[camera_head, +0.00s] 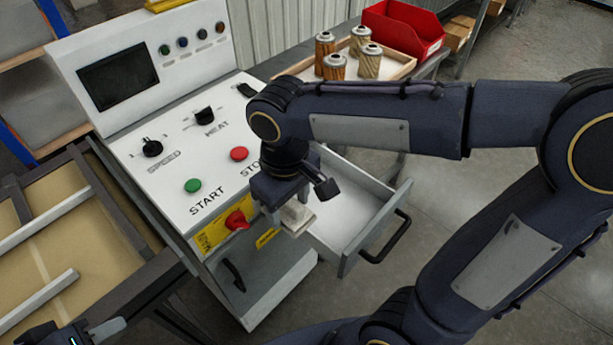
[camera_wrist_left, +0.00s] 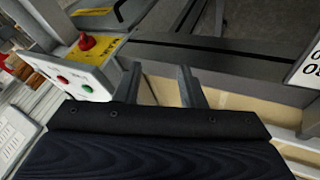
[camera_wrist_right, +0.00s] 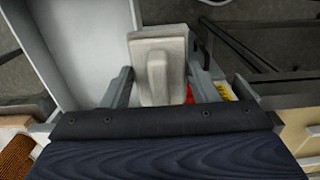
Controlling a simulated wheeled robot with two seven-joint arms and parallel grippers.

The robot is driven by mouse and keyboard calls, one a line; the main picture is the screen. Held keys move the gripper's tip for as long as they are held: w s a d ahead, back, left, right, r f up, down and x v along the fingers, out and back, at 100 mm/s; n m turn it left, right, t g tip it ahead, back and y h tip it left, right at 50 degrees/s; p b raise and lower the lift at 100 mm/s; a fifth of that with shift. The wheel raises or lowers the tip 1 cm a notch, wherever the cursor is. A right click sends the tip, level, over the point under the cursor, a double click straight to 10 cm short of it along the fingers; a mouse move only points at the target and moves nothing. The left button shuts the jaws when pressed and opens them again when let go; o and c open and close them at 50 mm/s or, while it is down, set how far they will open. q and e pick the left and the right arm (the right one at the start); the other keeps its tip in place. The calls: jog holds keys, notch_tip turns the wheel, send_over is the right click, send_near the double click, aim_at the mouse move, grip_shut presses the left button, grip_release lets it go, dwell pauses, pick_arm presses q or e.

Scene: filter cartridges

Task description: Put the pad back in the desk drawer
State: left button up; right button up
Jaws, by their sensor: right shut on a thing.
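The pad (camera_head: 297,217) is a small pale block with a raised grip. My right gripper (camera_head: 293,203) is shut on it; in the right wrist view the pad (camera_wrist_right: 158,65) sits between the two fingers. The desk drawer (camera_head: 352,207) is pulled open, white inside with a grey front and dark handle. The pad is at the drawer's left side in the head view; its height relative to the drawer wall is hard to tell. The drawer also shows in the right wrist view (camera_wrist_right: 85,45). My left gripper (camera_wrist_left: 160,85) is open and empty, low at the left.
The control desk (camera_head: 180,165) has green and red buttons, knobs and a red switch (camera_head: 236,220) close to my right gripper. A tray (camera_head: 395,68) with several filter cartridges and a red bin (camera_head: 403,30) stand behind. A conveyor-like frame (camera_head: 75,235) is at left.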

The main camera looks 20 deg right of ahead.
jog(key=w+d+f, duration=0.2)
jog(key=d, duration=0.1)
jog(key=w+d+f, duration=0.3)
jog(key=d, duration=0.1)
jog(key=w+d+f, duration=0.3)
jog(key=shift+d+f, duration=0.15)
jog(key=shift+f, duration=0.05)
jog(key=shift+w+d+f, duration=0.25)
jog(key=shift+f, duration=0.2)
jog(key=shift+w+d+f, duration=0.1)
jog(key=shift+d+f, duration=0.05)
jog(key=shift+f, duration=0.75)
jog(key=shift+w+d+f, duration=0.1)
jog(key=shift+f, duration=0.8)
jog(key=shift+f, duration=0.2)
jog(key=o, duration=1)
jog(key=shift+c, duration=0.2)
jog(key=shift+r, duration=0.15)
